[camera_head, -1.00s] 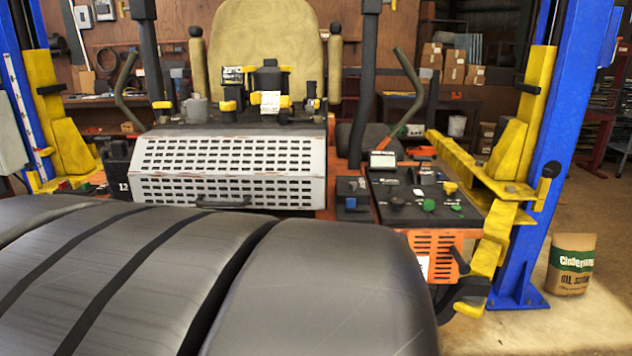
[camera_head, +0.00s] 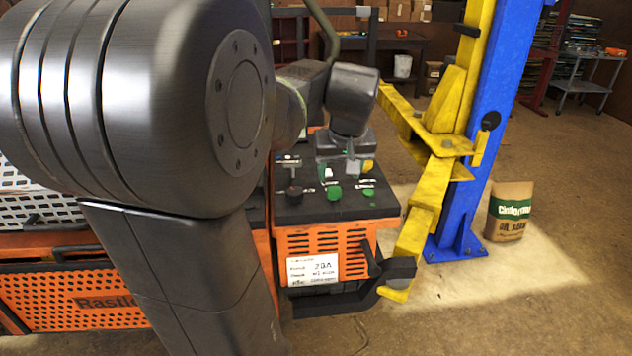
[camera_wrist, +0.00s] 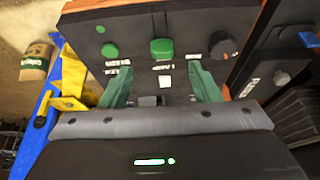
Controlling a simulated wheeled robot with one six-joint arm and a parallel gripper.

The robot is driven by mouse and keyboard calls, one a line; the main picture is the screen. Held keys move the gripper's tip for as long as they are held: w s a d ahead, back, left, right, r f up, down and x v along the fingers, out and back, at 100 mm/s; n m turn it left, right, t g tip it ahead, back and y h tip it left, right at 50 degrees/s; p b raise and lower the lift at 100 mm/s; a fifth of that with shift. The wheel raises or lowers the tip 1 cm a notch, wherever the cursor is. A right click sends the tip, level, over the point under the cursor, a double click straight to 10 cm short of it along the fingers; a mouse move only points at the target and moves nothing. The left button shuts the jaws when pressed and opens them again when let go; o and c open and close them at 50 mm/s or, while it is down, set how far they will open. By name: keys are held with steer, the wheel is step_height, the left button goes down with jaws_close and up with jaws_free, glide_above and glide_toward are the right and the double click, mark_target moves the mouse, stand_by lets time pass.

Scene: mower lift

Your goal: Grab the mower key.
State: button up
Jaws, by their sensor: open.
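The mower's black control panel (camera_head: 305,211) is in the head view, with my gripper (camera_head: 343,164) just above it, pointing down. In the wrist view the green fingers of my gripper (camera_wrist: 160,82) are apart over the panel. Between them are a small white label (camera_wrist: 165,81) and a small dark grey piece (camera_wrist: 150,101), low and close to the gripper body. I cannot tell whether this piece is the mower key. Nothing is clearly held. In the head view my arm and gripper hide part of the panel.
A green square button (camera_wrist: 162,49), a green round knob (camera_wrist: 110,50) and a black knob (camera_wrist: 224,46) stand close around the fingers. The yellow lift arm (camera_head: 432,185) and blue post (camera_head: 476,190) rise right of the mower. An oil bag (camera_head: 509,212) stands on the floor.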

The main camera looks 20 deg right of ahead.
mark_target(335, 188)
steer(key=shift+w+p+x, duration=0.2)
steer(key=shift+p+x, duration=0.5)
steer(key=shift+x, duration=3.2)
steer(key=shift+a+r, duration=0.1)
steer(key=c, duration=1)
steer(key=shift+c, duration=0.2)
